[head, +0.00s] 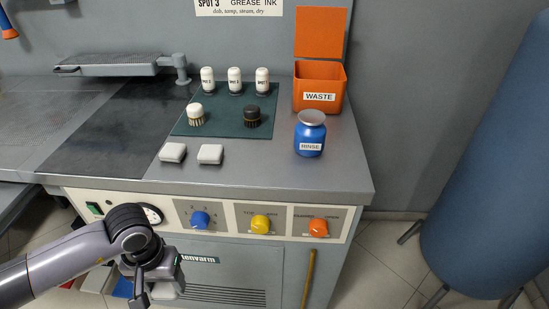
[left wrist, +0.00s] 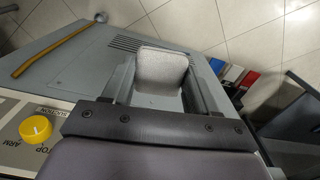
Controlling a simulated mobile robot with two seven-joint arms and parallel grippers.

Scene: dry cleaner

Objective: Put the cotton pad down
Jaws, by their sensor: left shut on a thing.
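My left gripper (head: 158,284) is in front of the machine's front panel, below the counter edge. It is shut on a pale cotton pad (left wrist: 162,70), which shows between the two fingers in the left wrist view. In the head view only a small part of this pad (head: 166,292) shows beneath the gripper. Two more white pads, a left one (head: 172,152) and a right one (head: 210,154), lie side by side on the grey counter (head: 262,178), in front of the green mat. My right gripper is not in view.
The green mat (head: 225,112) holds three white bottles and two brushes, one pale (head: 196,114), one dark (head: 252,116). A blue rinse jar (head: 310,134) and an open orange waste bin (head: 320,88) stand at the right. The counter's front strip is mostly clear. Knobs (head: 260,224) line the panel.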

